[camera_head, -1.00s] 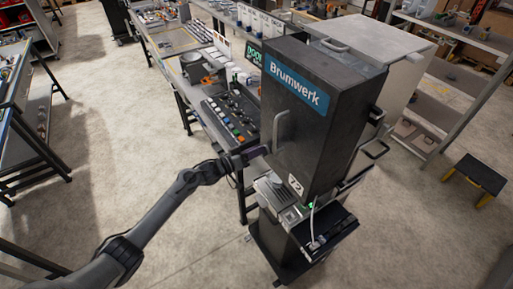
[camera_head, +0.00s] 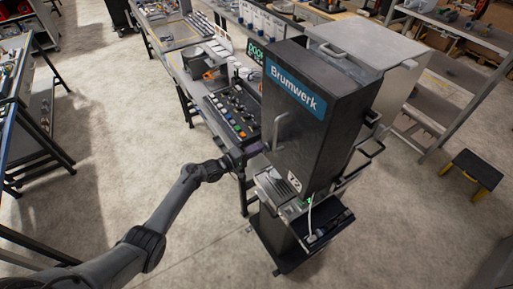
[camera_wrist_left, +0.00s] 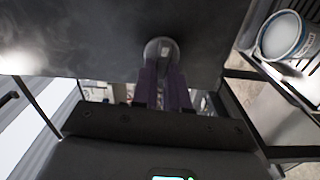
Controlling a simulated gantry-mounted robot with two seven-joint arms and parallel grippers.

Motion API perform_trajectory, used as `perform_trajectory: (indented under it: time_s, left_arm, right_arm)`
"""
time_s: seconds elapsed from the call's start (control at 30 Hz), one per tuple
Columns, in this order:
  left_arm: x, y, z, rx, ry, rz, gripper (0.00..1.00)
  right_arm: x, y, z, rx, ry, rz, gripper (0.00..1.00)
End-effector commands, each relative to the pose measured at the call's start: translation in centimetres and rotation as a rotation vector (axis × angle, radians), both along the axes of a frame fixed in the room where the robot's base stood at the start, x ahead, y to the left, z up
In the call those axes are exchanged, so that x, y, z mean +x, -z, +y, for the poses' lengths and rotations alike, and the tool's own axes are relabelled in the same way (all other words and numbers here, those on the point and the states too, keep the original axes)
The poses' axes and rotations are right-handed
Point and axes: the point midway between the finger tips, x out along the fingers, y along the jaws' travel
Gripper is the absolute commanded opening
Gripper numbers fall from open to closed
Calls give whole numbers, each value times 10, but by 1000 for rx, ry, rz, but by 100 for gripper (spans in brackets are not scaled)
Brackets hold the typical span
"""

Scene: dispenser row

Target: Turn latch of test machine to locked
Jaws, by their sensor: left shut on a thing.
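The test machine (camera_head: 318,148) is a tall dark grey cabinet with a blue "Brumwerk" sign and a vertical handle (camera_head: 281,131) on its front. My left gripper (camera_head: 262,147) reaches the machine's left side, low and behind the front handle. In the left wrist view, its two purple fingers (camera_wrist_left: 165,75) are close together on a round metal latch (camera_wrist_left: 161,46) on the dark panel. The gripper is shut on the latch. The fingers partly cover the latch, so its exact angle is hard to tell. My right gripper is out of view.
A black button panel (camera_head: 232,112) lies on the bench left of the machine. A lower shelf (camera_head: 325,225) with a white cable juts out at the machine's front. A bucket (camera_wrist_left: 286,36) shows at the wrist view's right. Open floor lies to the left.

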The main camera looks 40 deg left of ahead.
Motion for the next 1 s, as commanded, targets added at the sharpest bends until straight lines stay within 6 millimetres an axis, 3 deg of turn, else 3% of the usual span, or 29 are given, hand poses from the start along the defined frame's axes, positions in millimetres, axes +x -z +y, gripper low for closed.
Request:
perform_trajectory:
  time_s: [0.73,0.77,0.9,1.0]
  left_arm:
    - [0,1,0,-89,0,37,0]
    - [0,1,0,-89,-1,36,17]
    - [0,1,0,-89,0,37,38]
    - [0,1,0,-88,0,36,39]
  right_arm:
    - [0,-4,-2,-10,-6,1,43]
    - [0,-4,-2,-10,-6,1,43]
    - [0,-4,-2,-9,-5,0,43]
    - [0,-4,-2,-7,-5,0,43]
